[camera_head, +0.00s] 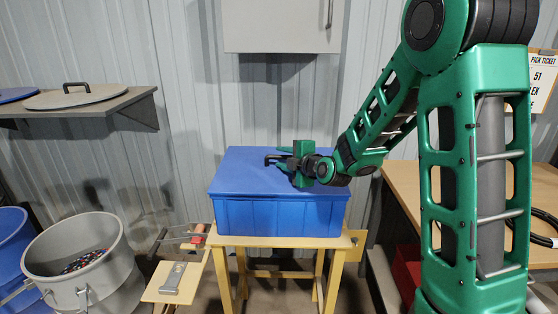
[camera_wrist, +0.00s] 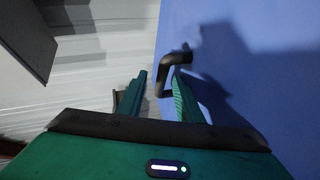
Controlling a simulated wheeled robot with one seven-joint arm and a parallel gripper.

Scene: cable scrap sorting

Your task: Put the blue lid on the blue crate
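The blue crate (camera_head: 280,216) stands upright on a small wooden table in the head view. The blue lid (camera_head: 240,172) lies over its top and looks level, with its front edge along the crate's rim. A black handle (camera_head: 272,158) stands on the lid; it also shows in the wrist view (camera_wrist: 176,62). My gripper (camera_head: 284,160) is just above the lid at the handle. In the wrist view its fingers (camera_wrist: 155,98) are apart, with part of the handle in or near the gap, close to the right finger. Contact with the handle cannot be told.
The wooden table (camera_head: 252,241) is barely wider than the crate. A wall shelf (camera_head: 120,103) at left holds a round grey lid (camera_head: 70,98). A grey drum (camera_head: 85,262) and a blue drum (camera_head: 10,245) stand below. A workbench (camera_head: 400,185) is at right, and a cabinet (camera_head: 283,25) hangs above.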

